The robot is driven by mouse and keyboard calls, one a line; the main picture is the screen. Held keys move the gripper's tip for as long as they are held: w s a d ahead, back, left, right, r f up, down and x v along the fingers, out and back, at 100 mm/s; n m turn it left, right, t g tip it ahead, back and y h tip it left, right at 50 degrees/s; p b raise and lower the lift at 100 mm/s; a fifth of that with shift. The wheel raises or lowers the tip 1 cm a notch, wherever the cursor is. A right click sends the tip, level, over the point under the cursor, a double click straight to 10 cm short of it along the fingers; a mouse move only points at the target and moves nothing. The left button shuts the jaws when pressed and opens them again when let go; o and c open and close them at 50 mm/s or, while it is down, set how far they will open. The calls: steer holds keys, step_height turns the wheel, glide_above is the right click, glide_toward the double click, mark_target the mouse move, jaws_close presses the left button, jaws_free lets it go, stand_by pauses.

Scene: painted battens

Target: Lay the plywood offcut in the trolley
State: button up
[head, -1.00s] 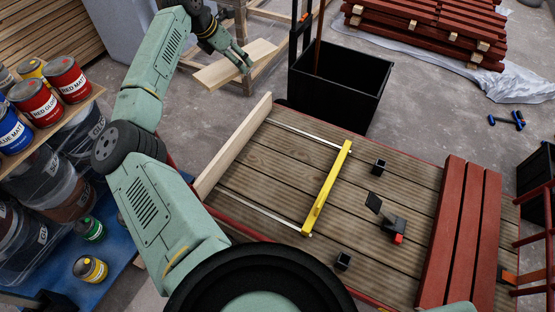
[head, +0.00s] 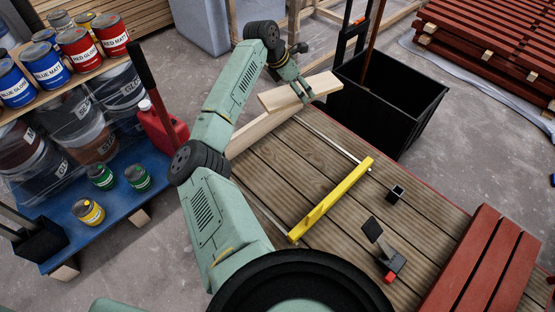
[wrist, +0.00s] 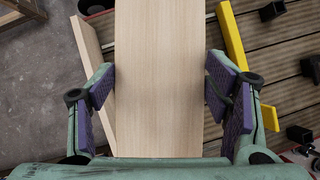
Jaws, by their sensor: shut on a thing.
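The plywood offcut (head: 280,98) is a pale, flat rectangular board. My gripper (head: 304,92) is shut on it across its width, and it is held above the far left end of the workbench. In the wrist view the offcut (wrist: 158,80) lies between both finger pads and runs up out of the picture. The trolley (head: 388,118) is a black, open-topped bin with an upright handle frame behind it. It stands beyond the bench's far end, to the right of the offcut. A reddish pole stands up from inside it.
The plank-topped bench (head: 330,215) carries a yellow bar (head: 330,200), small black blocks and red battens (head: 485,265). A pale upright board (head: 245,136) lines its left edge. Paint tins (head: 75,50) stand at left. Stacked red battens (head: 490,40) lie at the back right.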

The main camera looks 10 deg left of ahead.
steer(key=s+a+f+n+b, duration=0.1)
steer(key=s+a+f+b, duration=0.1)
steer(key=s+a+f, duration=0.3)
steer(key=s+a+f+n+b, duration=0.1)
steer(key=s+a+f+b, duration=0.2)
steer(key=f, duration=0.9)
steer(key=s+a+f+n+t+y+b, duration=0.1)
steer(key=s+a+f+b, duration=0.2)
steer(key=s+a+f, duration=0.4)
steer(key=shift+s+a+f, duration=0.15)
steer(key=shift+a+f, duration=0.35)
steer(key=shift+a, duration=0.3)
steer(key=shift+s+a+f, duration=0.1)
steer(key=shift+a+f, duration=0.35)
steer(key=shift+a, duration=0.3)
steer(key=b, duration=0.2)
glide_above(276, 154)
steer(key=s, duration=0.2)
steer(key=shift+w+a+f, duration=0.25)
steer(key=shift+a+f, duration=0.2)
steer(key=shift+f, duration=2.05)
steer(key=shift+f, duration=0.2)
steer(key=o, duration=1.5)
